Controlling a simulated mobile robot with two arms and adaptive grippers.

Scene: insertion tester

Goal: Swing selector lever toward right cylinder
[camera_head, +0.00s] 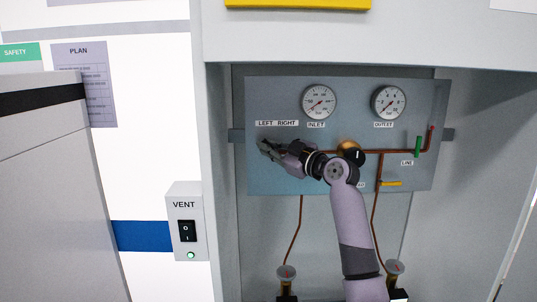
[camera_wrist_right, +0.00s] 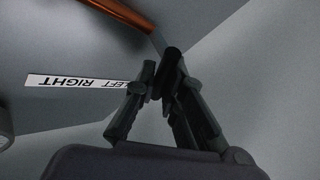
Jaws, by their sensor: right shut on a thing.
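The selector is on the grey-blue panel (camera_head: 345,95) under the LEFT RIGHT label (camera_head: 277,123), which also shows upside down in the right wrist view (camera_wrist_right: 75,83). My right gripper (camera_head: 266,147) is at the panel just below this label. In the right wrist view its fingers (camera_wrist_right: 160,82) are closed around a dark piece (camera_wrist_right: 171,62), which looks like the selector lever. The fingers hide much of the lever, so I cannot tell its exact angle. Two cylinder tops show below the panel, the left one (camera_head: 286,272) and the right one (camera_head: 395,267). My left gripper is not in view.
The inlet gauge (camera_head: 319,102) and outlet gauge (camera_head: 388,102) sit above a copper pipe. A brass regulator with a black knob (camera_head: 356,156), a green handle (camera_head: 418,146) and a yellow handle (camera_head: 391,184) stick out near my right arm. A VENT switch box (camera_head: 185,220) is left.

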